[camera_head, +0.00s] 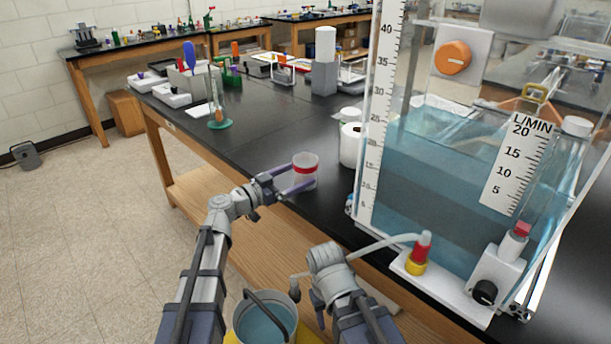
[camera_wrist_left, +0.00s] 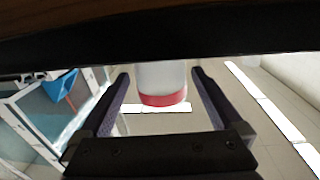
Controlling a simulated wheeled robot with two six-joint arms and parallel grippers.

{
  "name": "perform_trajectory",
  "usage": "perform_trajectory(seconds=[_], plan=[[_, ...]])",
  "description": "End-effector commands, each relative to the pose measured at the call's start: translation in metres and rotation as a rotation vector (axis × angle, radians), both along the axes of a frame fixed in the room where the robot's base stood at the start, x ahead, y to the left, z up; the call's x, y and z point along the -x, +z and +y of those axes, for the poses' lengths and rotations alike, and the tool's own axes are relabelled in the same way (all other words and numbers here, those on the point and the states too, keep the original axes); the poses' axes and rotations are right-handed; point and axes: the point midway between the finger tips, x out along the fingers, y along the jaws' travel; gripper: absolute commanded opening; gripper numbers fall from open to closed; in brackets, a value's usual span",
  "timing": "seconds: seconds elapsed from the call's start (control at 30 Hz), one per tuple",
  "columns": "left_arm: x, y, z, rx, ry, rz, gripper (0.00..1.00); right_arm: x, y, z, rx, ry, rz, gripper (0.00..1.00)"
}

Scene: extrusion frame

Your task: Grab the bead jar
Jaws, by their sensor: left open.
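A small translucent jar (camera_head: 306,164) with a red band stands near the front edge of the black bench; I take it to be the bead jar. My left gripper (camera_head: 297,178) is open, its fingers reaching to either side of the jar. In the left wrist view, the pale jar body with its red band (camera_wrist_left: 163,98) is between the two dark fingers, with gaps on both sides. My right arm (camera_head: 330,265) is folded low in front of the bench, and its jaws are not clear.
A white tub (camera_head: 351,145) stands behind and right of the jar. A large water tank (camera_head: 440,170) with a scale fills the right. A bucket of water (camera_head: 264,325) is below, in front of the bench. A cylinder with a green base (camera_head: 220,124) stands farther left.

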Motion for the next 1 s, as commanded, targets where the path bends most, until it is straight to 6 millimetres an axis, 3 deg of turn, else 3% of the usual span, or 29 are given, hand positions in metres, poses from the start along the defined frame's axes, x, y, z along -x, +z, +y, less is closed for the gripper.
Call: perform_trajectory(seconds=[0.2, 0.4, 1.0], plan=[[-0.019, -0.001, -0.022, 0.0, -0.001, 0.0, 1.0, 0.0, -0.001, 0.0, 0.0, 0.0, 0.0, 0.5], [-0.019, -0.001, -0.023, 0.0, 0.0, 0.0, 1.0, 0.0, -0.001, 0.0, 0.0, 0.0, 0.0, 0.5], [-0.019, -0.001, -0.022, 0.0, 0.0, 0.0, 0.34, 0.0, -0.001, 0.0, 0.0, 0.0, 0.0, 0.5]])
